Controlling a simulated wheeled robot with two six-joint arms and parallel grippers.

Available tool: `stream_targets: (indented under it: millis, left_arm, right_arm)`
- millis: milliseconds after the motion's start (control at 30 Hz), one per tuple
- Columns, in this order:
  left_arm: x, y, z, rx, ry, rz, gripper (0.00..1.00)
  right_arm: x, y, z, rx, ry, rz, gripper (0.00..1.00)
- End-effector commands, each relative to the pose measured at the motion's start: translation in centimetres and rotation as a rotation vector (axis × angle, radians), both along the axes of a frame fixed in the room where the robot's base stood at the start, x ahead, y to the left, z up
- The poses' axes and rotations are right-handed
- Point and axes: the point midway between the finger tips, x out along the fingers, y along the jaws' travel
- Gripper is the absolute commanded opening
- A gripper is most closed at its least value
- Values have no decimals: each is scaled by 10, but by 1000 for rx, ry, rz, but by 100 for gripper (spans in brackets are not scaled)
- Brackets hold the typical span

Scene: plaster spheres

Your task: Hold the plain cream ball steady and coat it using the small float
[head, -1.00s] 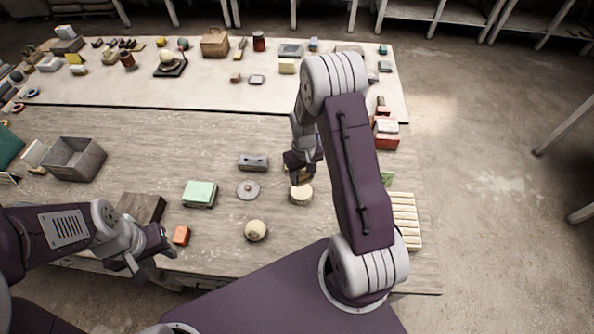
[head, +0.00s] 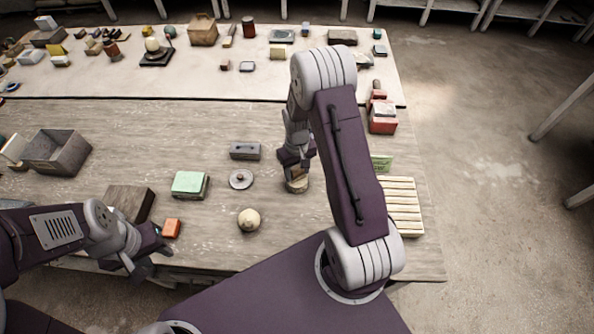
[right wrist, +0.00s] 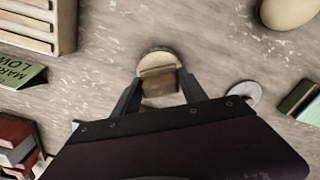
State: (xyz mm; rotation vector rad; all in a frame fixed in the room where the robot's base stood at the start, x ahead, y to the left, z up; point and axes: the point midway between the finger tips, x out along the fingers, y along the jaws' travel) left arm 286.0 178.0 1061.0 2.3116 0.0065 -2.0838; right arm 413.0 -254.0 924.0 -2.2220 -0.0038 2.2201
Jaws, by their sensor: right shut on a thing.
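The plain cream ball (head: 249,220) rests on the near part of the table, with nothing holding it; part of it shows in the right wrist view (right wrist: 288,10). My right gripper (head: 296,169) is shut on a small brown block-like tool (right wrist: 160,85), which looks like the small float. It is over a round cream tub or disc (right wrist: 153,59), right of the ball. I cannot tell whether the tool touches it. My left gripper (head: 150,252) looks open and empty by the table's near edge, left of the ball.
An orange block (head: 171,228), a green block (head: 189,184), a knobbed disc (head: 240,179) and a grey tool (head: 245,151) lie around the ball. A grey bin (head: 56,152) is at left. A slatted rack (head: 403,206) and red box (head: 382,118) are at right.

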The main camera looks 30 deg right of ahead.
Motion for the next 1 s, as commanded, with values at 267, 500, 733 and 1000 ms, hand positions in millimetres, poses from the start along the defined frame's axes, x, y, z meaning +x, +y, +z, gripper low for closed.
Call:
stream_targets:
  millis: [267, 500, 733, 1000]
  left_arm:
    - [0, 0, 0, 0, 0, 0, 36]
    - [0, 0, -2, 0, 0, 0, 36]
    - [0, 0, -4, 0, 0, 0, 36]
    - [0, 0, -6, 0, 0, 0, 36]
  right_arm:
    - [0, 0, 0, 0, 0, 0, 11]
    - [0, 0, -3, 0, 0, 0, 11]
    - [0, 0, -6, 0, 0, 0, 11]
    - [0, 0, -9, 0, 0, 0, 11]
